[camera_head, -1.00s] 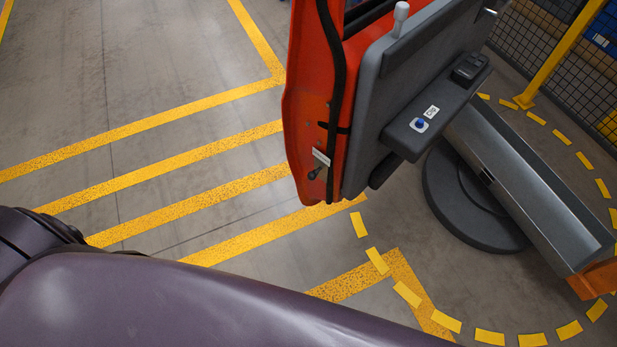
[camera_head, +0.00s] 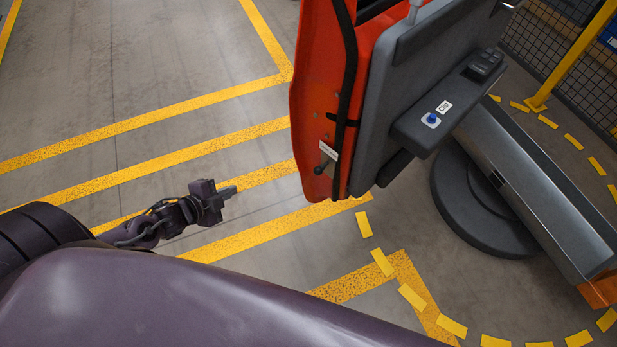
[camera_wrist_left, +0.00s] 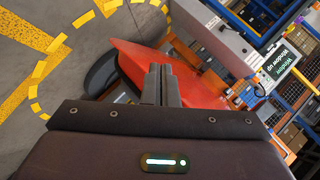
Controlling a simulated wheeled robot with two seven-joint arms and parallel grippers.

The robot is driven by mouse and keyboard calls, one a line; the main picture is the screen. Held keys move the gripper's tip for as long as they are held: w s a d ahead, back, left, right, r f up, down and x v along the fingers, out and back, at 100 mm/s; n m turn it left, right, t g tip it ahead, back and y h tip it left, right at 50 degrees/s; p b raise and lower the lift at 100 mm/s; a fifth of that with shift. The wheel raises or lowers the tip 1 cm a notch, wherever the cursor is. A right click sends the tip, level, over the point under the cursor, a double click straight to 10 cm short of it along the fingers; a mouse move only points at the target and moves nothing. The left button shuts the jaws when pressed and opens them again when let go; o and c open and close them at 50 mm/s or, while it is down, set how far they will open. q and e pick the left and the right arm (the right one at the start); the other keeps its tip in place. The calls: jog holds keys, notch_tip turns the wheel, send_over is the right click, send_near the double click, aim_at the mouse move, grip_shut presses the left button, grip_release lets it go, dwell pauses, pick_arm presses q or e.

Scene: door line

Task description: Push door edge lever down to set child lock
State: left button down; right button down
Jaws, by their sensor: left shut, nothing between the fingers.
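The red door (camera_head: 311,100) hangs edge-on right of centre in the head view, with a grey inner panel. A small dark lever (camera_head: 320,168) sticks out low on its edge, beside a white label (camera_head: 328,151). My left gripper (camera_head: 232,190) is shut and empty, left of the lever and apart from it, pointing right. In the left wrist view its closed fingers (camera_wrist_left: 160,84) point at a red panel, and I cannot make out the lever there. My right gripper is not in view.
The door's armrest (camera_head: 440,118) carries a blue button (camera_head: 432,119). A round dark base (camera_head: 475,210) and a long grey metal beam (camera_head: 535,190) stand to the right. A mesh fence (camera_head: 560,50) is at the back right. The striped floor on the left is open.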

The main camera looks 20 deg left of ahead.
aim_at(322, 167)
pick_arm(q)
jog(key=s+d+r+m+h, duration=0.1)
jog(key=d+r+m+h, duration=0.4)
jog(key=d+r, duration=0.6)
jog(key=d+m, duration=0.1)
jog(key=d, duration=0.2)
jog(key=shift+r+g+h+b, duration=0.25)
jog(key=shift+g+h+b, duration=0.05)
jog(key=shift+g+b, duration=0.1)
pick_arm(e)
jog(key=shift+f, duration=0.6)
